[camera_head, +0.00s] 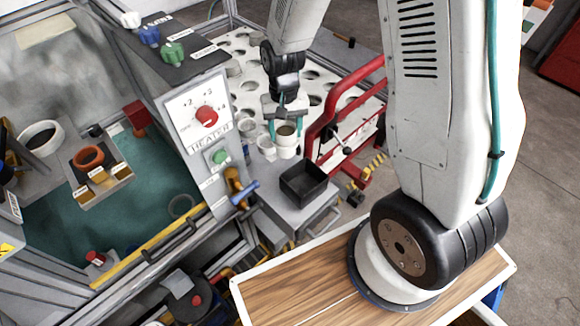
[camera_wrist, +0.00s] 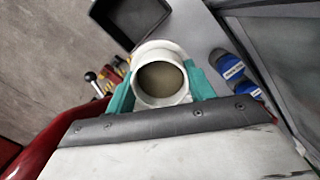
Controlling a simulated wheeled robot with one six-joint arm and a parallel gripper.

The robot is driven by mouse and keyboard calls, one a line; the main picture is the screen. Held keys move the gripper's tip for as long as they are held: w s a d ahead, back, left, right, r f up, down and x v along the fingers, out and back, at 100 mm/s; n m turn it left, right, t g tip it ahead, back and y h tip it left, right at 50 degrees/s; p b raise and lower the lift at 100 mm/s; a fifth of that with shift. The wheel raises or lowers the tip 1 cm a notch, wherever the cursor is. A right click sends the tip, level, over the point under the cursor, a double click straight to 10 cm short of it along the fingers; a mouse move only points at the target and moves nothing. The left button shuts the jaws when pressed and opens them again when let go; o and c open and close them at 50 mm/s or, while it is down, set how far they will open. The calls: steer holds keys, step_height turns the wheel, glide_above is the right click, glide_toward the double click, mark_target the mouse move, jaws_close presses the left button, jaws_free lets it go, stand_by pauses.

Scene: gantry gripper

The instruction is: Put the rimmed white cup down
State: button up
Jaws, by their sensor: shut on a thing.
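The rimmed white cup (camera_head: 286,143) is upright between the teal fingers of my gripper (camera_head: 286,124) in the head view. In the wrist view I look down into the cup (camera_wrist: 161,82), which has a grey-brown inside. The gripper's teal fingers (camera_wrist: 160,92) press on it from both sides. The cup is over or beside the grey surface that holds a black box. I cannot tell whether its base touches that surface. Another white cup (camera_head: 265,145) stands just left of it in the head view.
The black open box (camera_head: 304,183) sits just in front of the cup and shows in the wrist view (camera_wrist: 134,15). A red frame (camera_head: 325,125) stands close on the right. The heater panel (camera_head: 203,115) is on the left. A white perforated rack (camera_head: 245,75) lies behind.

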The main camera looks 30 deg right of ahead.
step_height(320, 180, down, 9)
steer(key=shift+r, duration=0.1)
stand_by(0.3)
steer(key=o, duration=1)
step_height(320, 180, up, 12)
steer(key=w, duration=0.1)
step_height(320, 180, up, 17)
steer(key=n+t, duration=0.1)
glide_above(286, 151)
steer(key=s+d, duration=0.3)
steer(key=s, duration=0.2)
steer(key=s+r, duration=0.2)
steer(key=s, duration=0.3)
steer(key=s+d+r+n+t, duration=0.1)
steer(key=s+r, duration=0.1)
steer(key=s, duration=0.2)
steer(key=s+r+n, duration=0.1)
steer(key=s+r, duration=0.2)
steer(key=s, duration=0.2)
steer(key=shift+s+d+t, duration=0.15)
steer(key=shift+s+t, duration=0.15)
